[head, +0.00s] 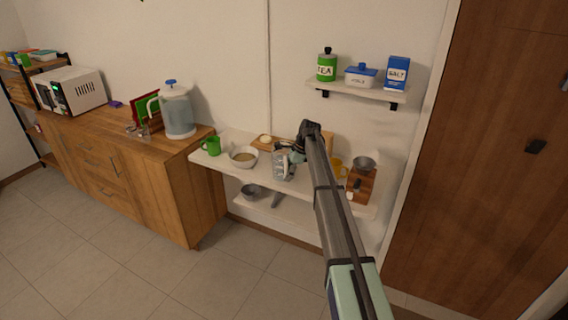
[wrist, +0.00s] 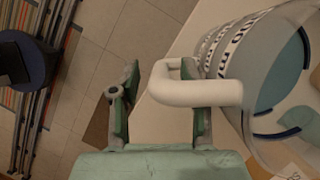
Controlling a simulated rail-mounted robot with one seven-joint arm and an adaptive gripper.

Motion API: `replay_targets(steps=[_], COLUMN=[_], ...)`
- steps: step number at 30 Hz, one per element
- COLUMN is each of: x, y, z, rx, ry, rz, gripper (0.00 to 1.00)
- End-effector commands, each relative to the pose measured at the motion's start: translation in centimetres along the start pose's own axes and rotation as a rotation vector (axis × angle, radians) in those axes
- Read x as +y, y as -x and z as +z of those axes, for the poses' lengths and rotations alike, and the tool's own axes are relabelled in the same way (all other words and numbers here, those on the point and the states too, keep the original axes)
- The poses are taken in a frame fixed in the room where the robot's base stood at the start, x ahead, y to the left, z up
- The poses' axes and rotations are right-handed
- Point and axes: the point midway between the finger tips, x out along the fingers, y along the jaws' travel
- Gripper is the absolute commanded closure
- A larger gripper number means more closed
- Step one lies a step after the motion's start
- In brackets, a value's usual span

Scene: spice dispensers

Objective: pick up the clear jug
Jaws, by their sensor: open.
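The clear jug (head: 281,167) stands on the white counter, with printed markings on its wall in the wrist view (wrist: 265,62). Its white handle (wrist: 195,92) sticks out to the left in the wrist view. My gripper (head: 296,155) is at the jug, at its right side in the head view. In the wrist view its two green fingers (wrist: 160,78) are open, and the outer part of the handle lies between them. The handle crosses in front of the right finger. I cannot tell whether either finger touches it. Part of the jug is cut off by the wrist view's edge.
On the white counter (head: 225,165), a bowl (head: 243,157) and green mug (head: 211,146) stand left of the jug. A yellow mug (head: 338,167) and a board with a metal bowl (head: 364,163) are to the right. A shelf (head: 345,90) hangs above.

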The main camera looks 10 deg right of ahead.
Motion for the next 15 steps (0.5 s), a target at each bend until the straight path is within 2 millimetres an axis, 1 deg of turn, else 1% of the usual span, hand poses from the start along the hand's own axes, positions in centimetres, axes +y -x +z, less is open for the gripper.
replay_targets(steps=[3, 9, 11, 12, 13, 15], x=[0.01, -0.01, 0.00, 0.00, 0.00, 0.00], y=[-0.75, -0.88, -0.87, -0.87, -0.87, -0.87], z=[0.05, 0.01, 0.01, 0.01, 0.01, 0.01], rx=[0.000, 0.000, 0.000, 0.000, 0.000, 0.000], ry=[0.000, 0.000, 0.000, 0.000, 0.000, 0.000], rz=[-0.001, -0.001, -0.001, -0.001, -0.001, -0.001], gripper=[0.54, 0.54, 0.76, 0.90, 1.00, 1.00])
